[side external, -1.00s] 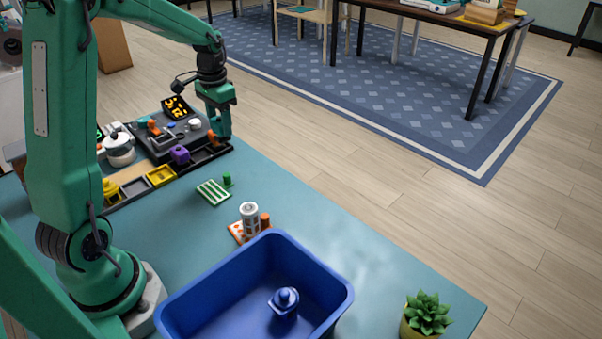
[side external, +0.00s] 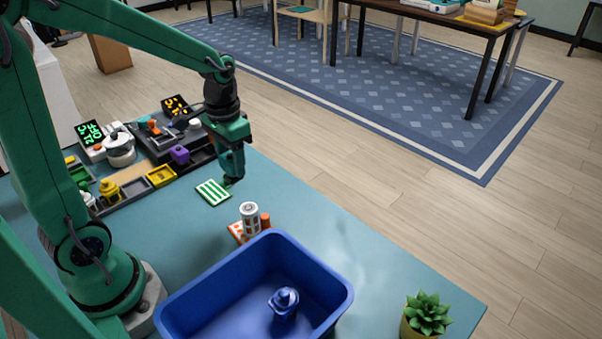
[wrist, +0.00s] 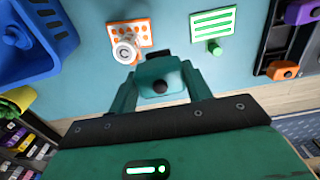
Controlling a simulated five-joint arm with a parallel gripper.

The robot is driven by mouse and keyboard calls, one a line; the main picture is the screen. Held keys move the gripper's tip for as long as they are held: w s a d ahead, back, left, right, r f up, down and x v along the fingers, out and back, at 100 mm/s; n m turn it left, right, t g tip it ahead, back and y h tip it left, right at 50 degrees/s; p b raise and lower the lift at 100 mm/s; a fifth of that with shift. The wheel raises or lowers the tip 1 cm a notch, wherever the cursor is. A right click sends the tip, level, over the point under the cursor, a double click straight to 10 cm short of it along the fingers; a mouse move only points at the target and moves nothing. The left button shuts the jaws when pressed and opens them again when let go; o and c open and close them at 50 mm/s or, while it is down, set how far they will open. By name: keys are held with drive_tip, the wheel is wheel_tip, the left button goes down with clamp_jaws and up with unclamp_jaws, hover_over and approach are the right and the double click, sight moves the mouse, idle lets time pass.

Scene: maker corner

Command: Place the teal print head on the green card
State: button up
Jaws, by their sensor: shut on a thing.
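The green card (side external: 213,192) with white stripes lies flat on the blue-green table; it also shows at the top of the wrist view (wrist: 213,22). A green peg (wrist: 214,47) stands at its edge. In the side view the peg is mostly hidden by my gripper (side external: 233,178). My gripper is shut on the teal print head (wrist: 160,72), a blocky piece with a dark round tip, between its two fingers in the wrist view. In the side view the head blends with the teal gripper. It is held beside the card, apparently above the table.
An orange dotted card (side external: 237,233) with a white cylinder (side external: 249,215) and an orange peg (side external: 265,222) stands nearby. A blue bin (side external: 340,296) holding a blue piece (side external: 284,302) is in front. A dark parts tray (side external: 132,193) lies behind left. A potted plant (side external: 428,312) is at right.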

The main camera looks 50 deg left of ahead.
drive_tip(key=shift+a, duration=0.1)
drive_tip(key=w+a+f, duration=0.1)
drive_tip(key=a+f, duration=0.6)
drive_tip(key=a, duration=0.4)
drive_tip(key=shift+a, duration=0.25)
drive_tip(key=shift+f, duration=2)
drive_tip(key=shift+f, duration=0.15)
drive_tip(key=o, duration=1.1)
drive_tip(key=shift+c, duration=0.2)
wheel_tip(320, 180, up, 12)
